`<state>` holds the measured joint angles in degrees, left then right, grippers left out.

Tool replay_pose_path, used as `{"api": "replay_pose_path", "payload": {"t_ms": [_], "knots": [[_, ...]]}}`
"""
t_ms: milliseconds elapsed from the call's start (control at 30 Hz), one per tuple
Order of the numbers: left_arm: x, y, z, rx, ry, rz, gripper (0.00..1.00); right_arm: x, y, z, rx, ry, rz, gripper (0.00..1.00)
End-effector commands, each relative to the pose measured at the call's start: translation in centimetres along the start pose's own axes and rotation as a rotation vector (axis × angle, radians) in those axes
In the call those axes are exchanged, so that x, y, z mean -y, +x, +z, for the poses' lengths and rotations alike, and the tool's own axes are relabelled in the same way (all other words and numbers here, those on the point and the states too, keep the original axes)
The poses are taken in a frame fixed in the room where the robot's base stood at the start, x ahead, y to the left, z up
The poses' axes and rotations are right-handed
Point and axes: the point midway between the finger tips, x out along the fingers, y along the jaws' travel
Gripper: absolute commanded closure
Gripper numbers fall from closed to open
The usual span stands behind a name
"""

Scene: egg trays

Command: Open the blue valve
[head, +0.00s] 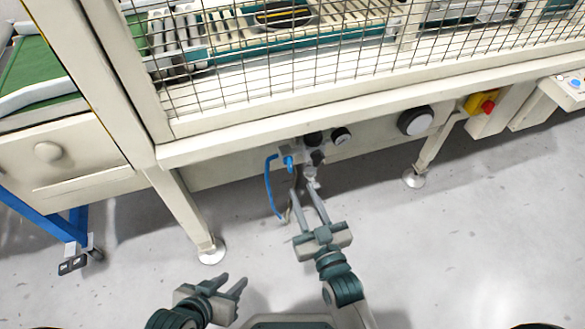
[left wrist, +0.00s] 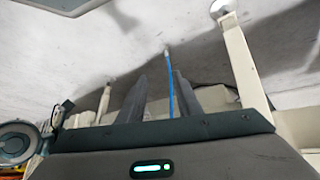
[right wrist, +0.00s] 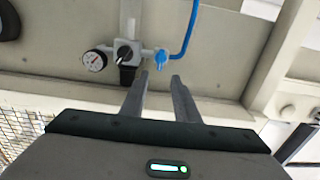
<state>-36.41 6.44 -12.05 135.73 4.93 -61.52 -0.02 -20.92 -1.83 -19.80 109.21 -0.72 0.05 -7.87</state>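The blue valve (head: 289,163) is a small blue knob on the pneumatic unit under the machine's front beam. In the right wrist view the blue valve (right wrist: 161,60) shows just beyond the fingertips, in line with the gap between them. My right gripper (head: 304,191) is open and empty, pointing up at the unit from below; it also shows in the right wrist view (right wrist: 160,77). I cannot tell whether a fingertip touches the valve. My left gripper (head: 234,281) is open and empty, low over the floor, away from the valve; its fingers show in the left wrist view (left wrist: 161,76).
A blue hose (head: 268,185) loops down beside the valve. A black knob (right wrist: 124,54) and a gauge (right wrist: 95,61) sit beside it. Machine legs (head: 187,215) stand either side. A red emergency button (head: 488,107) is at right. The floor between the legs is clear.

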Motion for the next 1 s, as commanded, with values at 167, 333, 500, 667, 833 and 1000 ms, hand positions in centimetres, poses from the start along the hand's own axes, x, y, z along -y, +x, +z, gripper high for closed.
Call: {"api": "replay_pose_path", "payload": {"t_ms": [167,333,500,667,833,1000], "knots": [[-0.3,0.0,-0.3,-0.022,-0.002,0.007,0.69,0.0,3.4,0.0,-0.003,0.000,0.000,0.72],[-0.5,0.0,-0.8,-0.045,-0.003,0.013,0.69,0.0,6.3,0.0,-0.002,0.001,0.000,0.72],[-0.7,0.1,-1.1,-0.063,-0.004,0.019,0.69,0.0,8.2,0.0,-0.001,0.000,0.000,0.72],[-0.8,0.1,-1.0,-0.066,-0.004,0.023,0.69,0.0,9.0,0.0,0.001,0.001,0.000,0.72],[-0.8,0.1,-1.0,-0.066,-0.003,0.024,0.69,0.0,9.2,0.0,0.001,0.001,0.000,0.72],[-0.8,0.1,-0.9,-0.065,-0.002,0.024,0.69,0.0,9.2,0.0,0.001,0.000,0.000,0.77]]}}
